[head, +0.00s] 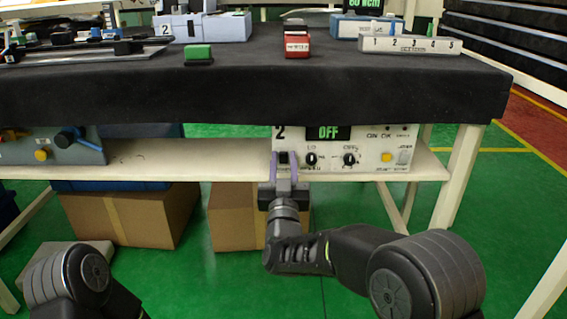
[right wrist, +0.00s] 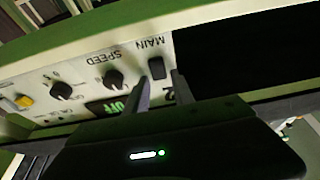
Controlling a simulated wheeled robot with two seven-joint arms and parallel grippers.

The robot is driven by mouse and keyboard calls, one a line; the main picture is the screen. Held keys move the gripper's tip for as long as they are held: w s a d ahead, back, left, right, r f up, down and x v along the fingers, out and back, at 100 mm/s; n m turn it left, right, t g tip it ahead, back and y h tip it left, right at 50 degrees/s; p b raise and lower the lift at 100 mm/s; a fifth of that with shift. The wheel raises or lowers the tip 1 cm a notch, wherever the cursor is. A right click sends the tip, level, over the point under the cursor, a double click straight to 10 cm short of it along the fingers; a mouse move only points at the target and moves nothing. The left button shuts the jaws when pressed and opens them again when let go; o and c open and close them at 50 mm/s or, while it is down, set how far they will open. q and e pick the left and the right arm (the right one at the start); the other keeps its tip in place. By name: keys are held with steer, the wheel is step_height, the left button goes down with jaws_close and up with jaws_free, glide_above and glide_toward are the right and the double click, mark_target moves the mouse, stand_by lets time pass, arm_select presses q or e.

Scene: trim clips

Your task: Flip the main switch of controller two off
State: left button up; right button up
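Controller two (head: 372,156) is a pale box marked 2 on the shelf under the table, and its green display (head: 329,133) reads OFF. Its black main switch (right wrist: 156,66) sits beside the word MAIN in the right wrist view, where the panel shows upside down. My right gripper (head: 283,160) is at the left part of the panel, its two purple-grey fingers apart on either side of the switch. It holds nothing. Whether a finger touches the switch or panel cannot be told. My left gripper is out of view; only part of the left arm shows at lower left.
The panel also has black speed and other knobs (head: 350,159), a yellow button (head: 387,157) and a pale switch at right. The black-covered table (head: 250,95) overhangs above. Another grey unit (head: 60,150) stands left on the shelf (head: 190,160). Cardboard boxes (head: 150,215) stand below.

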steer(key=shift+o, duration=1.1)
steer(key=shift+s, duration=0.25)
steer(key=v, duration=0.7)
steer(key=shift+s+f, duration=0.1)
steer(key=shift+f, duration=0.05)
